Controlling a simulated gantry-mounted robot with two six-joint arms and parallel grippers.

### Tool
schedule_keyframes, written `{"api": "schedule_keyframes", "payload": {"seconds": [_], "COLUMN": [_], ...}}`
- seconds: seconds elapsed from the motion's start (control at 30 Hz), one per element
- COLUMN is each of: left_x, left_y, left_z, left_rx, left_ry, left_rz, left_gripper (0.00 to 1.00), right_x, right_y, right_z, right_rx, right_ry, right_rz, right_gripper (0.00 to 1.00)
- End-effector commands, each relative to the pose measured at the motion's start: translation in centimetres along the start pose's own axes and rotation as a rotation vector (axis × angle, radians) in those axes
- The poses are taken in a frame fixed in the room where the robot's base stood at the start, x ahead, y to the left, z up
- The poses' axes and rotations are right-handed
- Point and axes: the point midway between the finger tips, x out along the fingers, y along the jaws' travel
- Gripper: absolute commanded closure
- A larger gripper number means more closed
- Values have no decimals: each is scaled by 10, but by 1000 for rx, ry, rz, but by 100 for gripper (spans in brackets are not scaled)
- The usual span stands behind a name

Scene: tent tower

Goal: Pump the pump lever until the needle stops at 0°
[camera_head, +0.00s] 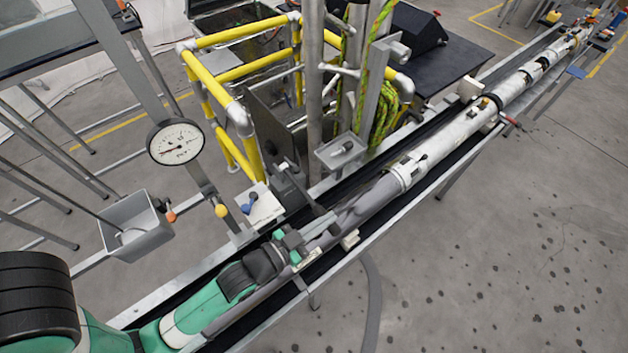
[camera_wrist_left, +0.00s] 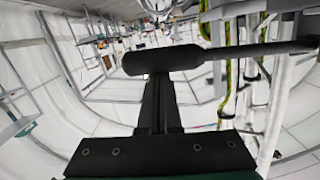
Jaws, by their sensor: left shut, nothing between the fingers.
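The round white dial gauge (camera_head: 176,142) is on a grey post at the left in the head view. Its thin needle seems to point to the left side of the dial; the numbers are too small to read. The dark pump lever (camera_head: 303,192) slants down to the right from a bracket above the rail. My left gripper (camera_head: 297,254) is shut and empty, just below the lever's lower end. In the left wrist view, the lever's thick black handle (camera_wrist_left: 165,60) lies across the tips of my shut fingers (camera_wrist_left: 160,82). Whether they touch is unclear. My right gripper is out of view.
Yellow railings (camera_head: 240,68) and a small grey tray (camera_head: 341,151) stand behind the lever. A grey bin (camera_head: 136,222) hangs at the left. The floor at the right is open.

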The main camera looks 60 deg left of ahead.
Motion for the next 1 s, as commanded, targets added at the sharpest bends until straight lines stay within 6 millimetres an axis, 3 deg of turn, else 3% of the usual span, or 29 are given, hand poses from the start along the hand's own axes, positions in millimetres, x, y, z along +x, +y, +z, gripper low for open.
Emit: {"api": "schedule_keyframes", "payload": {"seconds": [0.23,0.43,0.5,0.7,0.83,1.0], "left_x": [0,7,-13,-64,-83,-92], "left_y": [0,-3,-2,-2,-2,-3], "left_z": [-5,-48,-33,-32,-33,-36], "left_rx": [0,0,1,0,0,-1], "left_ry": [-9,-4,-11,-8,-5,-2], "left_rz": [1,1,2,2,2,0], "left_gripper": [100,100,100,100,100,100], "right_x": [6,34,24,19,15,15], "right_y": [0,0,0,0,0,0], "right_z": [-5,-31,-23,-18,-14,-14], "right_rx": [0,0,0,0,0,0], "right_ry": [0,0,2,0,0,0], "right_rz": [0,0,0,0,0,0], "right_gripper": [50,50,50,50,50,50]}}
